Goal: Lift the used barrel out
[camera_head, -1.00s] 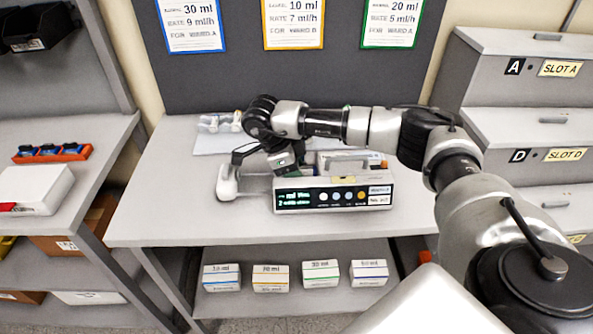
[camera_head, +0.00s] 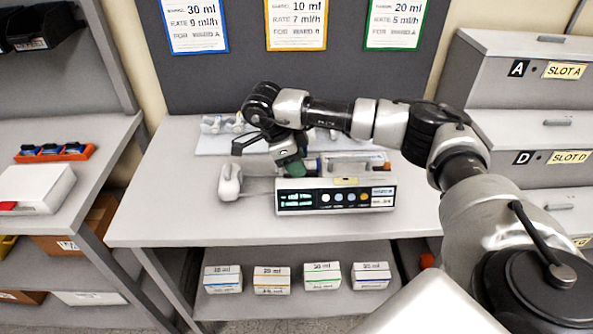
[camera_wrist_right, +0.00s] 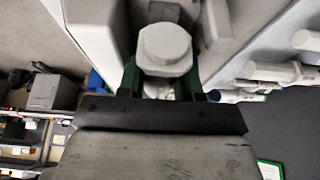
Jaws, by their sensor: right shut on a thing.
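The infusion pump (camera_head: 336,197) stands on the table, with a lit green display and several round buttons on its front. A white sliding block (camera_head: 230,182) sticks out at its left end. My right gripper (camera_head: 292,168) is just above and behind the pump's left part, pointing down. In the wrist view, its green-edged fingers (camera_wrist_right: 162,82) are shut on a pale barrel (camera_wrist_right: 165,48), whose faceted end faces the camera. In the head view the hand and pump front hide most of the barrel. My left gripper is not in view.
Several labelled boxes (camera_head: 272,279) stand on the shelf below. A pale tray (camera_head: 222,138) with clear parts lies at the back of the table. Slot drawers (camera_head: 530,120) stand at the right, a side shelf with an orange rack (camera_head: 54,153) at the left. The table's left front is clear.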

